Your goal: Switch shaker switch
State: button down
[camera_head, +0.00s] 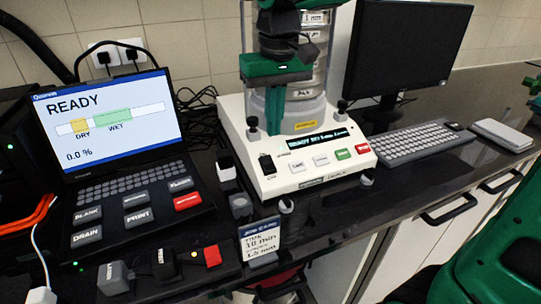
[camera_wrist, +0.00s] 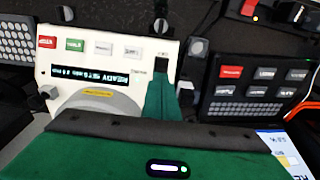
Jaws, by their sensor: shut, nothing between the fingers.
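The sieve shaker (camera_head: 316,176) has a white base with a lit display reading READY and a row of white, green and red buttons. Its black shaker switch (camera_head: 267,164) is at the left end of the front panel. The switch also shows in the wrist view (camera_wrist: 161,66), just beyond my fingertips. My gripper (camera_head: 274,131) is shut and empty, its green fingers pointing down above the base, behind the switch in the head view. In the wrist view the fingers (camera_wrist: 160,84) appear close to the switch; contact cannot be told.
A laptop-like unit (camera_head: 112,125) showing READY stands left. A job card (camera_head: 260,239) stands in front of the shaker. A small box with a red switch (camera_head: 207,256) lies at the front. A keyboard (camera_head: 413,143) and monitor (camera_head: 407,50) are at right.

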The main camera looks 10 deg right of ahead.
aim_at(271, 167)
jog(key=f, duration=0.6)
jog(key=w+f, duration=0.1)
jog(key=f, duration=0.2)
jog(key=shift+f, duration=0.35)
